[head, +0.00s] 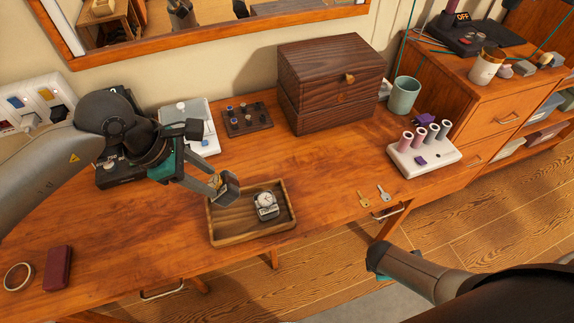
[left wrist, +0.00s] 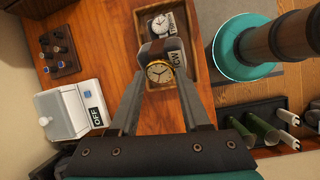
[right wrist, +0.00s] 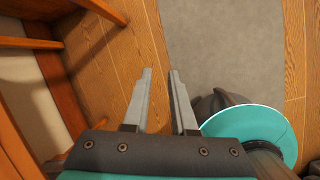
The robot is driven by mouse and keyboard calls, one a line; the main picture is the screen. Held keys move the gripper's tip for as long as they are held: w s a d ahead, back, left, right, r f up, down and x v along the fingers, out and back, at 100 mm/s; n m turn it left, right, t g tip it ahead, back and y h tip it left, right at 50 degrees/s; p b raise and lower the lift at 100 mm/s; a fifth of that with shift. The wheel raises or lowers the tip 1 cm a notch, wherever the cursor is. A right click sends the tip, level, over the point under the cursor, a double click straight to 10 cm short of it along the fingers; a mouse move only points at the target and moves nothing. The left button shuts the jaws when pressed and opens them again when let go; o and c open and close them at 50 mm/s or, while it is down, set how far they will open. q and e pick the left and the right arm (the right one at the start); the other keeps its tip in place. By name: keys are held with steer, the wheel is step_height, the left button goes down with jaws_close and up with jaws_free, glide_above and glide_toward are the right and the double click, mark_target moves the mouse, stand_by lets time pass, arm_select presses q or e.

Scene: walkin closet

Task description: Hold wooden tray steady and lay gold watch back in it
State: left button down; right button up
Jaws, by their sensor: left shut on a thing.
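The gold watch (head: 215,181) is between the fingers of my left gripper (head: 225,190), which is shut on it; its round dial (left wrist: 159,72) faces the left wrist camera. The gripper is at the back left corner of the wooden tray (head: 240,239), apparently a little above its rim. In the tray sits a silver watch (head: 266,201) on a small labelled stand. It also shows in the left wrist view (left wrist: 161,23). My right gripper (right wrist: 161,72) is open and empty over the floor, away from the tray; nothing of mine touches the tray's right side.
A dark wooden box (head: 330,85) stands behind the tray. Two keys (head: 374,196) lie to its right, near the front edge, with a white peg stand (head: 423,152) beyond. A maroon case (head: 59,268) and a ring (head: 18,276) lie at the left.

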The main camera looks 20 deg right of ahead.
steer(key=w+d+r+n+g+h, duration=0.1)
steer(key=w+d+r+n+h, duration=0.3)
steer(key=d+r, duration=0.45)
steer(key=w+d+r+n+h, duration=0.2)
steer(key=w+d+r+n, duration=0.3)
steer(key=d+r+n, duration=0.3)
steer(key=w+d+r+n+t, duration=0.1)
steer(key=w+r+n+t, duration=0.25)
steer(key=w+r, duration=0.9)
steer(key=w+a+r+n+t+y, duration=0.1)
steer(key=w+a+r+y, duration=0.15)
steer(key=a, duration=0.35)
steer(key=w+a+r+n+y, duration=0.1)
steer(key=w+a+r, duration=0.25)
steer(key=a, duration=0.35)
steer(key=n+g+y, duration=0.4)
steer(key=y, duration=0.2)
glide_toward(288, 199)
step_height(288, 199, down, 9)
steer(key=shift+d+f, duration=0.15)
steer(key=shift+f, duration=0.05)
